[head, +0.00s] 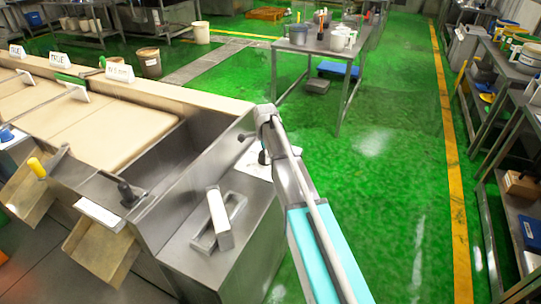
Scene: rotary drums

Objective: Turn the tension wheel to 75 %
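My arm (290,175) reaches up from the bottom right, and its far end bends beside the right end of the steel drum machine (205,145). My gripper is not clearly visible; a small dark and pale part (264,157) shows just under the bend, and I cannot tell whether it is the gripper. A small dark knob (245,137) sticks out near the machine's upper right corner. I cannot make out a tension wheel or any percent scale; the machine's right side is partly hidden by my arm.
A white bar (218,218) lies across a metal frame. A table with tubs (318,48) stands behind; shelves (500,110) line the right. Green floor between is open.

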